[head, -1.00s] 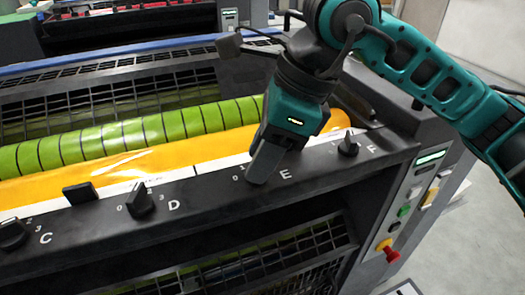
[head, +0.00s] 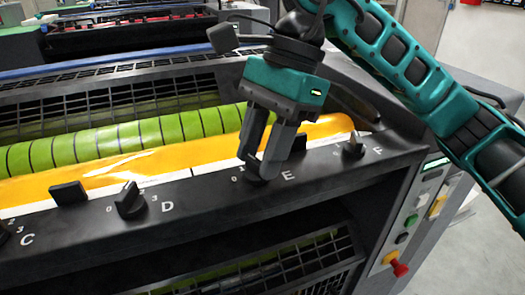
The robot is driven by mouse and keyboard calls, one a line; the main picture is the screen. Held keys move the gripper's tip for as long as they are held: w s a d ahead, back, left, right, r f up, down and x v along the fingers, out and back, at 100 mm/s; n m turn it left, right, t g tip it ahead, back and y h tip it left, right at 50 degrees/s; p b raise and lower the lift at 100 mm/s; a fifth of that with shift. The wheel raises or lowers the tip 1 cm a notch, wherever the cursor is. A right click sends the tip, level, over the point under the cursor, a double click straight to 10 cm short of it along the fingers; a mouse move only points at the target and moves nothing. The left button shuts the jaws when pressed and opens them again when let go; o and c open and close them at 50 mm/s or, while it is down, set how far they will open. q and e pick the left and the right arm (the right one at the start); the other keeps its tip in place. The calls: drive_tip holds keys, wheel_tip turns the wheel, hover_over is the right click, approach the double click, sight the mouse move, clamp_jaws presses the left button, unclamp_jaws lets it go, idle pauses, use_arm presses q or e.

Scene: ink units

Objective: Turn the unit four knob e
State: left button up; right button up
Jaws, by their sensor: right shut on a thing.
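Knob E (head: 252,178) is a black knob on the dark front rail of the ink unit, beside the white letter E. Most of it is hidden by the fingers, so its pointer direction cannot be told. My right gripper (head: 262,171) points down from above with its two grey fingers around knob E and is shut on it. My left gripper is not in view.
Knob D (head: 131,201) stands left on the same rail, and knob F (head: 353,145) stands right. A black block (head: 68,193) sits left of knob D. Behind lie a yellow roller (head: 120,170) and a green roller (head: 90,143). A red button (head: 399,268) is on the right side panel.

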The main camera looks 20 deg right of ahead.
drive_tip(key=shift+n, duration=0.6)
drive_tip(key=o, duration=1)
drive_tip(key=shift+o, duration=0.2)
drive_tip(key=p+v, duration=0.3)
drive_tip(key=v, duration=1)
drive_tip(key=shift+w+a, duration=0.15)
drive_tip(key=shift+w, duration=0.1)
